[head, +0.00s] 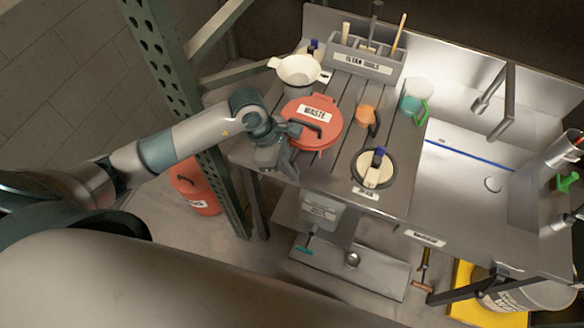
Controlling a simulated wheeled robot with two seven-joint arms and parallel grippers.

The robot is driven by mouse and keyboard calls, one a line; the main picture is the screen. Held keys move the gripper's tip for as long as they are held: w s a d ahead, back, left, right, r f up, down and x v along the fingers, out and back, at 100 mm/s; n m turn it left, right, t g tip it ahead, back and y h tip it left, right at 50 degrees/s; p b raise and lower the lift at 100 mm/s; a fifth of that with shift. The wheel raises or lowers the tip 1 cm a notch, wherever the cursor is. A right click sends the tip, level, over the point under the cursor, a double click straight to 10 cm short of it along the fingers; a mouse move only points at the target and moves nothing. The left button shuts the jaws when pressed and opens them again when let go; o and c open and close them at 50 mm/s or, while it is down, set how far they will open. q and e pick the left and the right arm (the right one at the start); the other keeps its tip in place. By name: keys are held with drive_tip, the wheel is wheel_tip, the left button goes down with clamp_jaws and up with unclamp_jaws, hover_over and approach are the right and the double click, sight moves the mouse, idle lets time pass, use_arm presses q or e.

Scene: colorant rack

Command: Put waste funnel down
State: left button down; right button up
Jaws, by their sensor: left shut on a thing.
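The waste funnel (327,133) is a round red piece with a white WASTE label and a dark handle. It is over the slatted left part of the steel counter (400,203). My left gripper (296,131) reaches in from the left and is shut on the funnel's handle at its near left side. I cannot tell whether the funnel touches the slats or hangs just above them. The gripper hides part of its left rim. My right gripper is not in view.
A white funnel (299,71) stands behind the waste funnel. A grey tool caddy (370,62) is at the back. An orange funnel (366,116), a cream round piece (375,170) and a green-handled cup (416,97) are to the right. A green post (222,190) stands near my arm.

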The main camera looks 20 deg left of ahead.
use_arm(q)
drive_tip(key=c, duration=1.8)
unclamp_jaws()
drive_tip(key=shift+c, duration=0.2)
drive_tip(key=shift+r, duration=0.1)
drive_tip(key=shift+r, duration=0.1)
drive_tip(key=shift+a+r, duration=0.2)
drive_tip(key=shift+r, duration=0.15)
drive_tip(key=b+v, duration=0.3)
drive_tip(key=v, duration=0.8)
drive_tip(key=shift+b, duration=0.35)
drive_tip(key=shift+s, duration=0.1)
